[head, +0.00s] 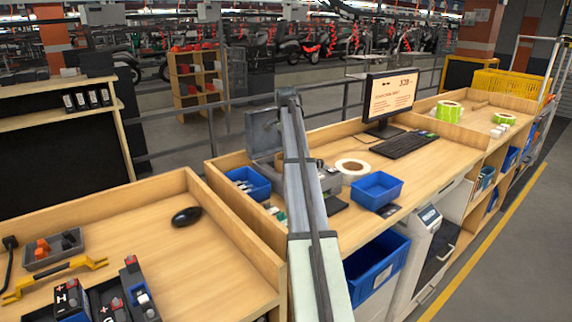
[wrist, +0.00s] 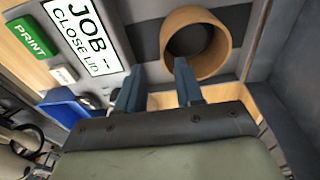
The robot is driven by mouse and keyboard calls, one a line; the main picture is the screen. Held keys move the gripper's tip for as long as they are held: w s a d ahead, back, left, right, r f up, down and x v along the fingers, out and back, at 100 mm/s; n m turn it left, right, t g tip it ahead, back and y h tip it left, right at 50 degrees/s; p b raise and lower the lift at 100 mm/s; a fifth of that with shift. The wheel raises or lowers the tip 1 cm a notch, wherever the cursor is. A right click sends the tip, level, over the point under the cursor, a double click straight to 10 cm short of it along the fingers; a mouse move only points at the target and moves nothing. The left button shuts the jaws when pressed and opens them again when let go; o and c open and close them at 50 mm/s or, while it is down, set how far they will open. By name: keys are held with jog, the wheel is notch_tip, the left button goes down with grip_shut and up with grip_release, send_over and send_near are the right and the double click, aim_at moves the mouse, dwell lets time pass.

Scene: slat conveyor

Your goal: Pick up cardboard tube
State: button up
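The cardboard tube (wrist: 223,45) shows in the wrist view as a thick tan ring seen nearly end-on, with a dark hollow. It lies against a grey panel at the upper right. My gripper (wrist: 157,80) is open in the wrist view, with two blue-grey fingers apart and nothing between them. The right fingertip overlaps the tube's lower left edge in the picture; I cannot tell whether they touch. In the head view my arm crosses the middle and hides part of the grey machine (head: 262,135) with a raised lid. I cannot make out the tube or my fingers there.
The panel has a "JOB - CLOSE LID" screen (wrist: 88,33) and a green PRINT button (wrist: 34,39). Blue bins (head: 248,183) (head: 376,188) and a white roll (head: 352,167) stand on the desk. A monitor (head: 388,98) and keyboard (head: 405,144) stand farther right. Wooden side walls edge the desk.

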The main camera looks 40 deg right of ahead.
jog(key=shift+w+d+f, duration=0.15)
jog(key=shift+f, duration=1.15)
jog(key=shift+w+d+f, duration=0.1)
jog(key=shift+w+f, duration=0.05)
jog(key=shift+f, duration=1.15)
grip_shut()
